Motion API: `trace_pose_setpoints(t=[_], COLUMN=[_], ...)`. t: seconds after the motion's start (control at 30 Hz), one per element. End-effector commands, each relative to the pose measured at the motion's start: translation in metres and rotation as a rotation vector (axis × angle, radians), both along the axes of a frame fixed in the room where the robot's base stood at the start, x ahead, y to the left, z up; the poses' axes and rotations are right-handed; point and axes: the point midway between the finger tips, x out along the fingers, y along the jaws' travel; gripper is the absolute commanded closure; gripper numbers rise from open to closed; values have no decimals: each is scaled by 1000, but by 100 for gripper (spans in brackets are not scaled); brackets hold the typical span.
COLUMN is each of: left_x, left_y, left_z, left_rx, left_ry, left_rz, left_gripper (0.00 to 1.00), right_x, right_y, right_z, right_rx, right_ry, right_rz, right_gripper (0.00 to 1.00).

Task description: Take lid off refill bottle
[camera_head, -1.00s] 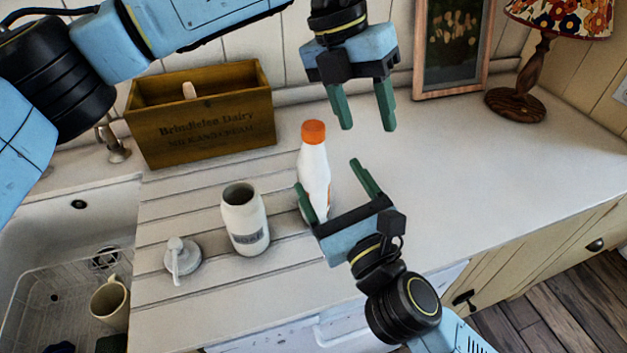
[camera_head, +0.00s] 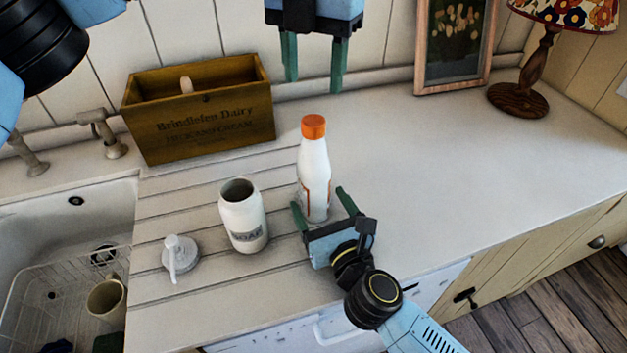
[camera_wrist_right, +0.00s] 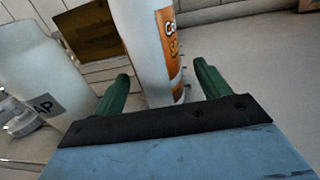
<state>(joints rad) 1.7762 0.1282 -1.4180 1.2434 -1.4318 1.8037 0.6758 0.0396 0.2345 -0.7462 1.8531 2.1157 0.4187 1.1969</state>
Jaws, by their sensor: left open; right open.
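The refill bottle (camera_head: 313,172) is white with an orange lid (camera_head: 313,126) and stands upright on the counter, lid on. Its orange label shows close up in the right wrist view (camera_wrist_right: 168,50). My right gripper (camera_head: 320,202) is open, low at the front of the bottle, with its fingers on either side of the lower body. In the wrist view its green fingers (camera_wrist_right: 165,85) are spread, with the bottle between and just beyond them. My left gripper (camera_head: 313,84) is open and empty, high above and behind the bottle.
An open white soap jar (camera_head: 243,222) stands left of the bottle, with its pump top (camera_head: 180,256) lying beside it. A wooden dairy box (camera_head: 200,130) is behind. The sink (camera_head: 60,225) is at left, a lamp (camera_head: 520,95) at back right. The counter to the right is clear.

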Motion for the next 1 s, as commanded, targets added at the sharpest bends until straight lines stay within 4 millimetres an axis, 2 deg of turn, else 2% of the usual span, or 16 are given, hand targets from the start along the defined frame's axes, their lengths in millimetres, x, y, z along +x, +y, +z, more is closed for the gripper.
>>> trace_pose_setpoints(t=[0.1,0.23,0.63,1.0], left_x=[0,0,0,0], left_y=[0,0,0,0], left_z=[0,0,0,0], left_rx=[0,-1,-1,-1], left_ry=[0,0,0,0], left_rz=[0,0,0,0], left_gripper=[48,48,48,48], right_x=[18,29,35,35], right_y=[7,12,15,15], right_z=[1,0,0,0], right_rx=[-1,-1,0,-1], right_ry=[-1,0,0,0], right_rz=[0,1,1,1], right_gripper=[25,25,25,72])
